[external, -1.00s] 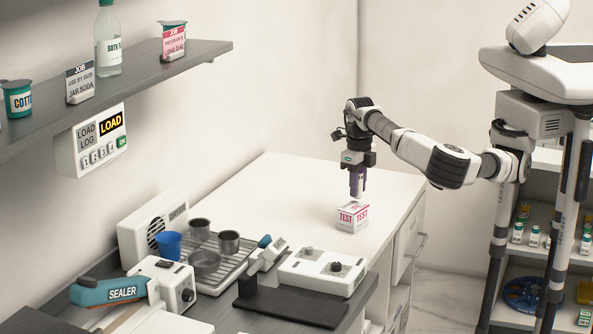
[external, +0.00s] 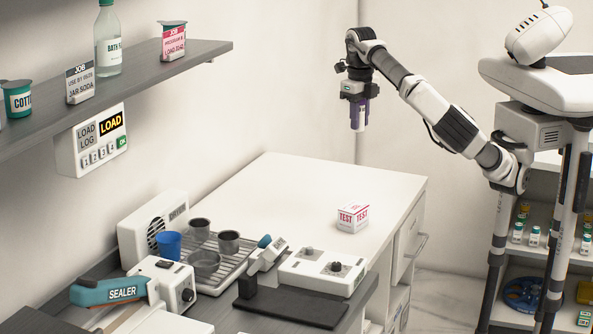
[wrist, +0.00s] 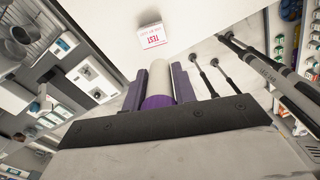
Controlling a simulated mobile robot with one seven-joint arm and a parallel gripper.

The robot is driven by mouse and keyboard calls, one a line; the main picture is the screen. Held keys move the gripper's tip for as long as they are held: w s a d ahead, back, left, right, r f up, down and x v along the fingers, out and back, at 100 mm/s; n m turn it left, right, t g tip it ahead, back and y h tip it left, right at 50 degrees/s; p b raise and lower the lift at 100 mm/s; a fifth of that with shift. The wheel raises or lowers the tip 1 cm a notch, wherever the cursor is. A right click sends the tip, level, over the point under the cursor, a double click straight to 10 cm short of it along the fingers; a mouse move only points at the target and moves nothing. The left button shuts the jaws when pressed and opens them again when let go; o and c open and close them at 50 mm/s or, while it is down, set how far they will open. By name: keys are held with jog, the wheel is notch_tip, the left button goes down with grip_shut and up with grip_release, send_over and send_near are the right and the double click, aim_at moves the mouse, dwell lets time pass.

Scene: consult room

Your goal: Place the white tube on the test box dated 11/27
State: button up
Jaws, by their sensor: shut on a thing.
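A white test box (external: 352,218) with pink TEST lettering stands on the white counter. It also shows in the wrist view (wrist: 153,36), where its small print is too small to read as a date. My gripper (external: 358,127) is raised well above the counter, over and slightly beyond the box in the external view. In the wrist view my gripper (wrist: 160,75) is shut on the white tube (wrist: 162,76), which sits between the two purple fingers with a purple band at its near end. The tube does not touch the box.
The white counter (external: 290,190) is clear around the box. A rack with metal cups (external: 228,242), a blue cup (external: 167,245), a white device (external: 322,272) and a sealer (external: 125,292) stand at the near left. A wall shelf (external: 130,88) overhangs the left.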

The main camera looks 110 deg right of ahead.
aim_at(354, 206)
jog(key=f+m, duration=0.2)
jog(key=f, duration=0.4)
jog(key=w+a+f+m, duration=0.1)
jog(key=f+m, duration=0.2)
jog(key=f, duration=0.4)
jog(key=a+f+m, duration=0.1)
jog(key=f+m, duration=0.1)
jog(key=f, duration=0.4)
jog(key=shift+w+f+m+b, duration=0.3)
jog(key=shift+w+f, duration=0.1)
jog(key=shift+f, duration=0.25)
jog(key=o, duration=1)
jog(key=shift+r, duration=0.1)
jog(key=shift+c, duration=0.2)
jog(key=shift+o, duration=0.4)
